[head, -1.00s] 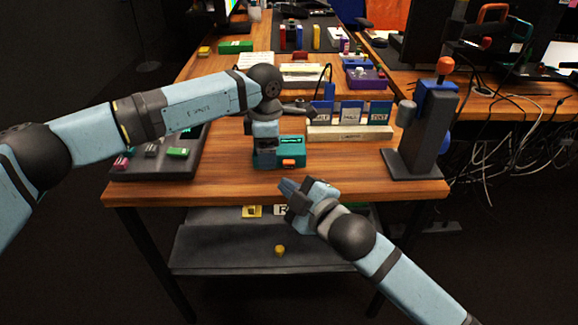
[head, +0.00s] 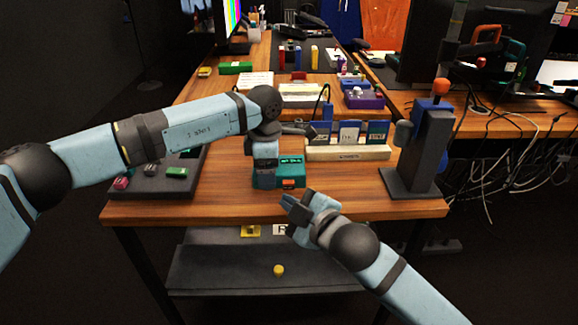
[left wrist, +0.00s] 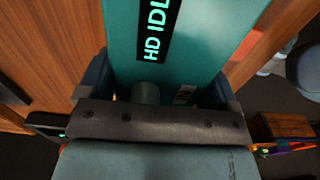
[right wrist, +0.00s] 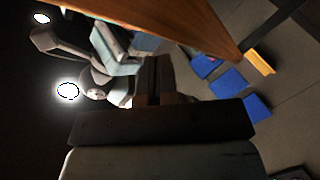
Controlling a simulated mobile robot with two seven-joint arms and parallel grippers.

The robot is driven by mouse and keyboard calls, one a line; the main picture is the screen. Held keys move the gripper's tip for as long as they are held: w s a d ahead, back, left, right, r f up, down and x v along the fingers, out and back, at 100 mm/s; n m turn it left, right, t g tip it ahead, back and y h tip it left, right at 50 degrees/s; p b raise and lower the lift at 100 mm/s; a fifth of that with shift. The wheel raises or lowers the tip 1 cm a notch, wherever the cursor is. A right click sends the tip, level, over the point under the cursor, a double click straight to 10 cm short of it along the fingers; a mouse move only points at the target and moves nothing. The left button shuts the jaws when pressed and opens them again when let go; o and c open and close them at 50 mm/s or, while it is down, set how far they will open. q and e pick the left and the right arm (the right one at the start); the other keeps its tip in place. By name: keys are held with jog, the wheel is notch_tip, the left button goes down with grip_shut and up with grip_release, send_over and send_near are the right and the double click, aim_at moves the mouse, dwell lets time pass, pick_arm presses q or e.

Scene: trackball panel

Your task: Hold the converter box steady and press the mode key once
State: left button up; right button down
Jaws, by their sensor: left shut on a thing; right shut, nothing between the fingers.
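The converter box (head: 291,170) is a teal box with a lit display, standing near the table's front edge. An orange key (head: 289,183) shows on its front face. My left gripper (head: 265,176) is shut on the box from its left side in the head view. In the left wrist view the box (left wrist: 185,40) fills the space between the fingers, with display letters "HD IDL" partly visible. My right gripper (head: 288,201) is shut and empty, just in front of and below the orange key, apart from it. In the right wrist view its fingers (right wrist: 153,80) are together.
A white rack (head: 347,151) with several blue cards stands behind the box. A dark stand (head: 420,150) with an orange ball is at right. A dark tray (head: 150,188) with small blocks is at left. A lower shelf (head: 215,268) lies under the table.

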aim_at(292, 188)
jog(key=s+d+r+g+h, duration=0.4)
jog(key=r+g, duration=0.3)
jog(key=r, duration=0.1)
jog(key=shift+s+h, duration=0.15)
jog(key=shift+h, duration=0.25)
jog(key=x, duration=0.3)
jog(key=w+x, duration=0.1)
jog(key=x, duration=0.3)
jog(key=w+r+x, duration=0.1)
jog(key=x, duration=0.3)
jog(key=shift+w+d+f, duration=0.1)
jog(key=shift+w+d, duration=0.05)
jog(key=shift+d, duration=0.05)
jog(key=shift+w, duration=0.5)
